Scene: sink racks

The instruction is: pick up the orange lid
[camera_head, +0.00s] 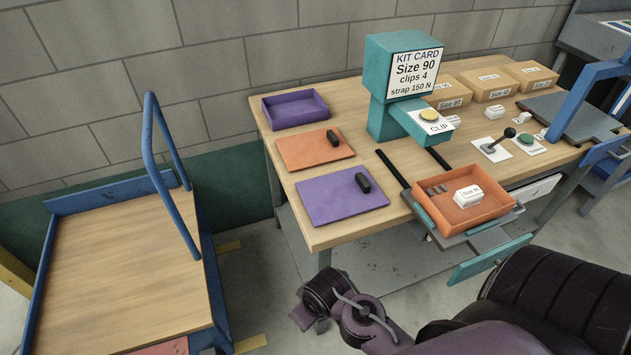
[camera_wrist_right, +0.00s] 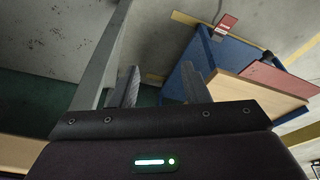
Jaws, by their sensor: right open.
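The orange lid (camera_head: 308,151) is a flat square plate with a black handle (camera_head: 333,138) near its right edge. It lies flat on the left side of the wooden table, between a purple tray (camera_head: 280,117) behind it and a purple lid (camera_head: 335,204) in front. My right gripper (camera_wrist_right: 161,88) is open and empty in the right wrist view, its two fingers apart. In the head view my right arm reaches in at the bottom, in front of the table and well short of the orange lid; its fingers cannot be made out there. My left gripper is not in view.
An orange tray (camera_head: 428,205) with clips and a white box (camera_head: 467,196) sits at the table's front. A teal kit-card stand (camera_head: 383,122) rises right of the lids. A blue cart (camera_head: 215,290) with an upright handle stands left. Cardboard boxes (camera_head: 488,84) stand behind.

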